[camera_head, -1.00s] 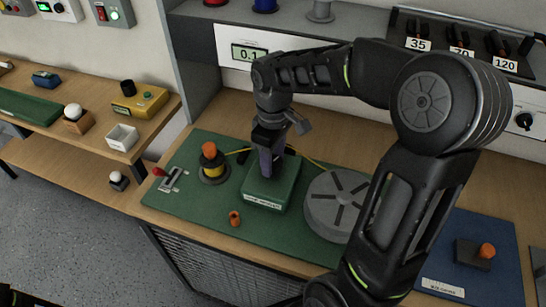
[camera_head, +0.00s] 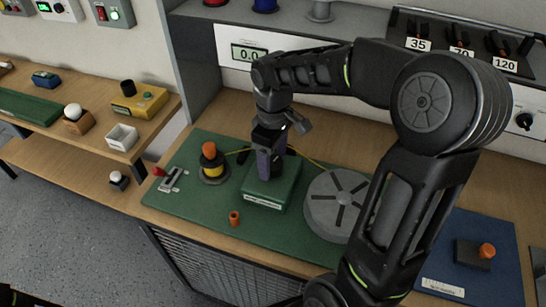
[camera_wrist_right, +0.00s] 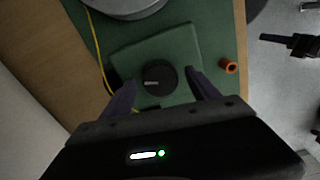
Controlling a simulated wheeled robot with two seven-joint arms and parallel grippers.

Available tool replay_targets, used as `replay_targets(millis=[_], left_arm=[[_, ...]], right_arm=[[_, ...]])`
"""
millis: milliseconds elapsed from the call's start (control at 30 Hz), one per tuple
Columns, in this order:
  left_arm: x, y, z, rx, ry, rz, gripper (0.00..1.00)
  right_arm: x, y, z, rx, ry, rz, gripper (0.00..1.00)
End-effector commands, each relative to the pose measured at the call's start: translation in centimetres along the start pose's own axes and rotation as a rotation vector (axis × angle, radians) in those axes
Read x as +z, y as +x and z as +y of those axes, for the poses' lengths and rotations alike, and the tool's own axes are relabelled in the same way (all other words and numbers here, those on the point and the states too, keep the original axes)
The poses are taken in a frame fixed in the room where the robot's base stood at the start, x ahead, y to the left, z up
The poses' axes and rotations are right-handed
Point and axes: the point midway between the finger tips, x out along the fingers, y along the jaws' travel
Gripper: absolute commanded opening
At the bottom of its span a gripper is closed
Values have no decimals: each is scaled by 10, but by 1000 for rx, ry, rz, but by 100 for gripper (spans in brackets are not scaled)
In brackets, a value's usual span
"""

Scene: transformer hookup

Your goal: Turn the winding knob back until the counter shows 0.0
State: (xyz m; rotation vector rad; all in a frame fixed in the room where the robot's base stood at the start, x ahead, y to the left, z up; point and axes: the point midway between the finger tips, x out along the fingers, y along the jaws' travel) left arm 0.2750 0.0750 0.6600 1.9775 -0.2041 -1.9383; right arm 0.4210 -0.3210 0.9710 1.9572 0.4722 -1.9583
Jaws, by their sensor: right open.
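The winding knob (camera_wrist_right: 158,79) is a round black knob on top of a green box (camera_head: 259,195). In the head view the knob is mostly hidden behind my right gripper (camera_head: 268,165). In the right wrist view my right gripper (camera_wrist_right: 160,90) is open, one finger on each side of the knob, with gaps showing between fingers and knob. The counter (camera_head: 248,53) is a small lit display on the white panel; it begins "0.0", and its right part is partly covered by my arm. My left gripper is not in view.
The green mat (camera_head: 190,210) also holds a yellow wire spool with an orange top (camera_head: 211,165), a red-handled lever (camera_head: 170,179), a small orange sleeve (camera_head: 234,218) and a grey slotted disc (camera_head: 335,205). A yellow wire runs behind the box. A blue mat (camera_head: 470,250) lies at right.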

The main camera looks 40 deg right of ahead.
Motion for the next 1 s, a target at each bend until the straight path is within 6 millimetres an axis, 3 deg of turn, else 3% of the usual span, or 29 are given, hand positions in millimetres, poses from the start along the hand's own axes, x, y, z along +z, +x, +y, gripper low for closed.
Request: replay_targets(millis=[167,600,1000], left_arm=[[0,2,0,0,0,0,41],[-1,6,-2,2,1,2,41],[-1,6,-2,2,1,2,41]], right_arm=[[-1,-12,1,3,1,4,70],[-1,-74,0,2,0,3,70],[0,-78,0,0,0,0,70]])
